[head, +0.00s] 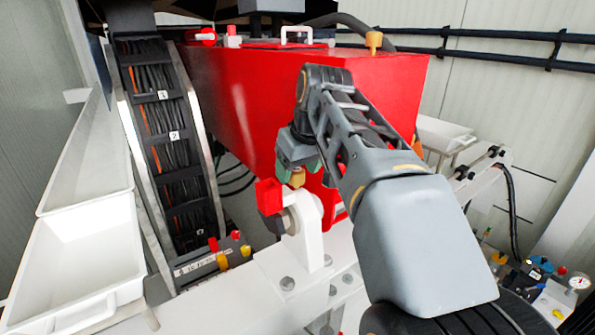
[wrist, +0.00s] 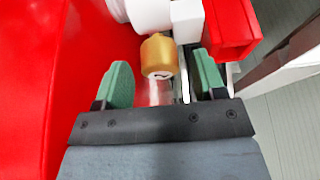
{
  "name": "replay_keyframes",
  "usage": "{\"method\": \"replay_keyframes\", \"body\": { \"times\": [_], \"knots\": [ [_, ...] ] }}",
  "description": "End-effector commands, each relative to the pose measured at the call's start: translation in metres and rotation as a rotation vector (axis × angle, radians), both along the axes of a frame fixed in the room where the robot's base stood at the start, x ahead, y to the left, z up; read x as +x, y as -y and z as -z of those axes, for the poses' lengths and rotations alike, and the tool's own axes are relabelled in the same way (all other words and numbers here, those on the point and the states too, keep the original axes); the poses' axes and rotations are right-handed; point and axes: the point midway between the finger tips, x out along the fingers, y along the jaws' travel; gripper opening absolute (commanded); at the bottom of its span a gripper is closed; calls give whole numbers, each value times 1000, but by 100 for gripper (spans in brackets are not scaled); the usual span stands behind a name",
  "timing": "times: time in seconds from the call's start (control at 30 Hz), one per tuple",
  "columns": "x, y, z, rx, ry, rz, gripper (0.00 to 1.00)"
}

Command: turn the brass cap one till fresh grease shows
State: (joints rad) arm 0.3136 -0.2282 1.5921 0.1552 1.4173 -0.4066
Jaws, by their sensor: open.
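The brass cap (head: 297,177) sits by the top of a white bracket (head: 308,228), beside a red block (head: 269,196). In the wrist view the cap (wrist: 158,57) is a gold cylinder with a dark mark on its near end. My gripper (wrist: 162,64) is open, with one green finger on each side of the cap. Gaps show between the cap and both fingers. I cannot tell how deep the cap lies between them. In the head view my gripper (head: 297,163) is just above the cap and partly hides it. No grease can be made out clearly.
The large red housing (head: 250,100) stands close behind my gripper. Another brass-coloured fitting (head: 374,41) is on its top. In the wrist view a red block (wrist: 232,30) is close to the right finger. White trays (head: 85,255) and a cable ladder (head: 165,130) are at left.

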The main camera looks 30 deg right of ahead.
Motion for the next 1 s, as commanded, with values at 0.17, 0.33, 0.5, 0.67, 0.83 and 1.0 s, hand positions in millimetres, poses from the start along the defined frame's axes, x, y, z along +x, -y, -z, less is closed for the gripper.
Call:
{"method": "replay_keyframes", "body": {
  "times": [0.17,0.33,0.5,0.67,0.83,1.0],
  "knots": [
    [3,0,7,0,0,0,64],
    [3,0,7,0,0,0,64],
    [3,0,7,0,0,0,58],
    [3,0,7,0,1,0,43],
    [3,0,7,0,1,0,26],
    [3,0,7,0,1,0,15]
  ]
}}
